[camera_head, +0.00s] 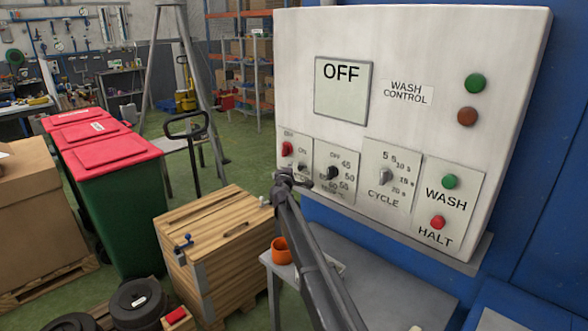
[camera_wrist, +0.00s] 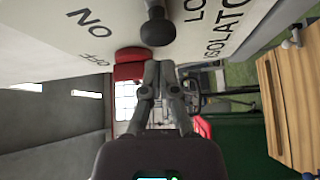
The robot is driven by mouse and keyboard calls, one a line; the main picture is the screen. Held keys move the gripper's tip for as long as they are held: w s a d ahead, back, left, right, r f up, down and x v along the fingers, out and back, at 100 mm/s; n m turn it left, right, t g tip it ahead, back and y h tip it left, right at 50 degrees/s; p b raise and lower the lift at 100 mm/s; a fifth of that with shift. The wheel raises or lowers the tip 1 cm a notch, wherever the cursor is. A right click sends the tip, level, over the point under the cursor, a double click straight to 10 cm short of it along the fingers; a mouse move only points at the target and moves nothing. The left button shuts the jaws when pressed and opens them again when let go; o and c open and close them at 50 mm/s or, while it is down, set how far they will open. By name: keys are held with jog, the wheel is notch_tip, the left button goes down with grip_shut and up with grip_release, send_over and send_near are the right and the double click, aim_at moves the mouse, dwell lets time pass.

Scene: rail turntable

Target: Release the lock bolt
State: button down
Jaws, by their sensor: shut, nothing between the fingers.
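A small panel (camera_head: 294,140) marked OFF and ON sits at the lower left of the white wash control box. It carries a red knob (camera_head: 287,149) and a small dark knob (camera_head: 302,167). In the wrist view a dark round-ended knob (camera_wrist: 157,29) stands out beside partly cut-off lettering that includes LO. A red handle (camera_wrist: 130,62) lies left of it, close to my fingertips. No part is clearly labelled as the lock bolt. My gripper (camera_head: 287,176) is shut and empty just below these knobs. In the wrist view my gripper (camera_wrist: 160,66) points towards them; contact cannot be told.
The white box (camera_head: 440,50) also has dials, WASH and HALT buttons, and an OFF display (camera_head: 342,91). A grey table (camera_head: 390,285) with an orange cup (camera_head: 281,250) stands below. A wooden crate (camera_head: 225,275) and red-lidded bins (camera_head: 105,150) stand left. Green floor shows behind.

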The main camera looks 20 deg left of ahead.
jog(key=a+v, duration=0.2)
jog(key=v, duration=0.7)
jog(key=shift+s+d, duration=0.2)
jog(key=shift+s, duration=0.25)
jog(key=shift+r, duration=0.15)
